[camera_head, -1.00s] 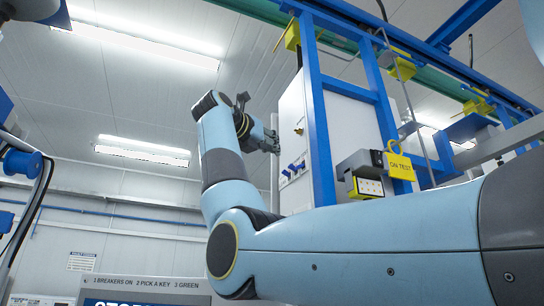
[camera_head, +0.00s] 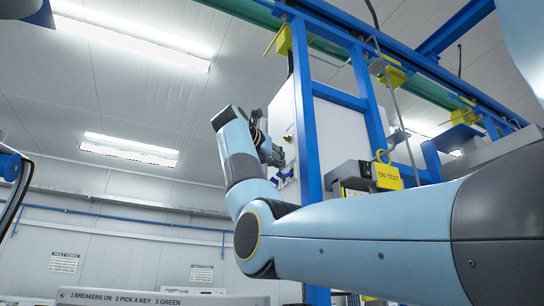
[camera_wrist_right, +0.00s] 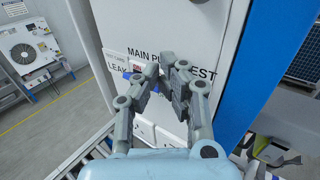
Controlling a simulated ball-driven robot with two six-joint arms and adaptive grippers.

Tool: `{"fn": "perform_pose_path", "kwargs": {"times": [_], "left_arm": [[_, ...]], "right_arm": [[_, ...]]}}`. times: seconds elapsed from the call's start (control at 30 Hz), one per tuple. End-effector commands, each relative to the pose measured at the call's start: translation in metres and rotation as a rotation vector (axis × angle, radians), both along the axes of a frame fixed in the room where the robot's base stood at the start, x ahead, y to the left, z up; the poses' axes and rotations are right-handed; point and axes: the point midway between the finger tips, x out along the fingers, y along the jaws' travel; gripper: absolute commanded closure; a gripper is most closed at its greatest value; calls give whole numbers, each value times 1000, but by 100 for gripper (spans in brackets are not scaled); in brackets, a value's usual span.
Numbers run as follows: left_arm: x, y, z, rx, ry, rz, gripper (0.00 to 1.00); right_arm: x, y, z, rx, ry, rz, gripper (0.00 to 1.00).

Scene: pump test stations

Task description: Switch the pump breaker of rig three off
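A tall white cabinet (camera_head: 345,135) stands behind a blue frame, and its front face (camera_wrist_right: 150,25) fills the middle of the right wrist view. That face carries labels partly reading "MAIN PU… TEST" and "LEAK". A blue switch part (camera_wrist_right: 127,75) shows just left of my fingers; other switches are mostly hidden behind them. I cannot read a rig number or tell the switch position. My right gripper (camera_wrist_right: 166,70) has its fingertips close to the cabinet face with a narrow gap between them and nothing held. In the head view the right gripper (camera_head: 274,157) is at the cabinet's left side. My left gripper is out of view.
Blue frame posts (camera_head: 303,110) stand right beside the gripper. A yellow "ON TEST" tag (camera_head: 388,177) hangs on a grey box to the right. A sign panel (camera_head: 135,297) is at the bottom. A fan unit (camera_wrist_right: 28,50) stands left in the wrist view, with open floor before it.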

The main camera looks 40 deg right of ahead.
Motion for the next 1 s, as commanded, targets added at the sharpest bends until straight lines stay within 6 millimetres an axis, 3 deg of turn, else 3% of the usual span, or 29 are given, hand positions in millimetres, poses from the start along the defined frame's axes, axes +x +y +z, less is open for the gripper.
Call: {"fn": "perform_pose_path", "kwargs": {"times": [1.0], "left_arm": [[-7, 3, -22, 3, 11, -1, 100]], "right_arm": [[2, -2, -31, 2, 4, 1, 100]]}}
